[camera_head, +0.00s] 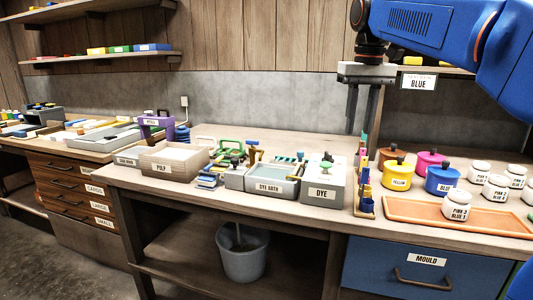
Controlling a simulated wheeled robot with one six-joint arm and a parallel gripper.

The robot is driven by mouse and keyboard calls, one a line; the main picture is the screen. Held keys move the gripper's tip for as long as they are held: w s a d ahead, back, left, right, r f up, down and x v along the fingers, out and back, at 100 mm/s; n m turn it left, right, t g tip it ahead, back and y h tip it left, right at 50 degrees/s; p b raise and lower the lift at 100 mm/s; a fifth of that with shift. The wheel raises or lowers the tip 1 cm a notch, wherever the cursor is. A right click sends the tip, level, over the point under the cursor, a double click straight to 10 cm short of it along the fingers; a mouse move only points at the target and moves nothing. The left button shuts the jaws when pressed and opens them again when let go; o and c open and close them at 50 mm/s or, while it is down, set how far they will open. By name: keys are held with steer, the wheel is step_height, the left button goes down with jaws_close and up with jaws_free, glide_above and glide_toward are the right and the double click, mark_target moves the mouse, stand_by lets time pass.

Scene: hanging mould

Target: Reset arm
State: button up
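My gripper (361,128) hangs from the blue arm in the upper right, pointing down. Its two dark fingers are apart with a gap between them, and I see nothing held there. It appears in front of the grey back wall, above the right part of the workbench (300,140); its exact height over the bench I cannot tell.
On the bench stand the PULP tray (172,170), DYE BATH (271,189), DYE box (322,192), yellow pot (397,174), blue pot (442,181), several white jars (480,172) and an orange tray (405,213). Below are a blue MOULD drawer (425,270) and a bucket (243,262).

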steer(key=s+d+f+t, duration=0.2)
steer(key=s+f, duration=1.2)
steer(key=f, duration=0.2)
steer(key=s+d+f+m+t, duration=0.1)
steer(key=s+d+f+t, duration=0.1)
steer(key=s+f, duration=1.2)
step_height(320, 180, down, 2)
steer(key=shift+s+d, duration=0.15)
steer(key=shift+d, duration=0.55)
